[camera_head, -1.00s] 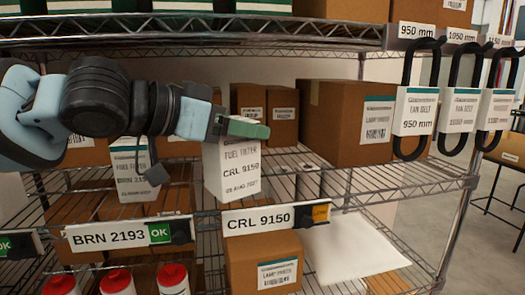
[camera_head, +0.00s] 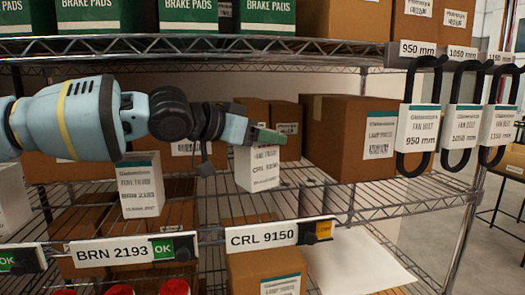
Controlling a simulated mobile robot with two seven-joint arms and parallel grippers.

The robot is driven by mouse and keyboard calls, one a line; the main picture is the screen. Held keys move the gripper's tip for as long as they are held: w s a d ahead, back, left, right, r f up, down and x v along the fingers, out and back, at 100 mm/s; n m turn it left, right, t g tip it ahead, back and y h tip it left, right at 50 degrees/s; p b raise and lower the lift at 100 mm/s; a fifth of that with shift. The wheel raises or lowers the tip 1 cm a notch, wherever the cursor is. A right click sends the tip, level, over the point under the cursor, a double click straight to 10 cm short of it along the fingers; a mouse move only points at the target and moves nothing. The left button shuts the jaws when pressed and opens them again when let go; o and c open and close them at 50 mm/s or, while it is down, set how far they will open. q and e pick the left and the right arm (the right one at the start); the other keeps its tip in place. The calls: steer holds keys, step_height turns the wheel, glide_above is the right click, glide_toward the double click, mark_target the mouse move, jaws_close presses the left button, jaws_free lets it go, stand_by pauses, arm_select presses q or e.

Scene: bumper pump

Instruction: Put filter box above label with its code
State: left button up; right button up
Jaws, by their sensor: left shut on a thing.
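A white fuel filter box (camera_head: 257,172), its code reading as CRL 9150 though small and turned, is upright over the middle wire shelf behind the CRL 9150 label (camera_head: 263,236). My left gripper (camera_head: 266,137) is shut on its top, coming in from the left. I cannot tell whether the box's base touches the wires. The label is on the shelf's front edge with an orange tag at its right end. My right gripper is not in view.
Another white filter box (camera_head: 140,186) stands left, behind the BRN 2193 label (camera_head: 122,251). Brown cartons (camera_head: 352,135) stand behind and right. Fan belts (camera_head: 418,120) hang at the right front. Bare wire shelf lies in front of the held box.

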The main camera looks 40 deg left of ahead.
arm_select(q)
steer(key=shift+w+a, duration=0.15)
steer(key=shift+w, duration=0.15)
step_height(320, 180, down, 3)
steer(key=shift+w+r+b, duration=0.1)
steer(key=shift+b, duration=0.45)
steer(key=shift+f, duration=0.4)
steer(key=shift+r, duration=0.1)
steer(key=o, duration=1.4)
steer(key=shift+f, duration=0.25)
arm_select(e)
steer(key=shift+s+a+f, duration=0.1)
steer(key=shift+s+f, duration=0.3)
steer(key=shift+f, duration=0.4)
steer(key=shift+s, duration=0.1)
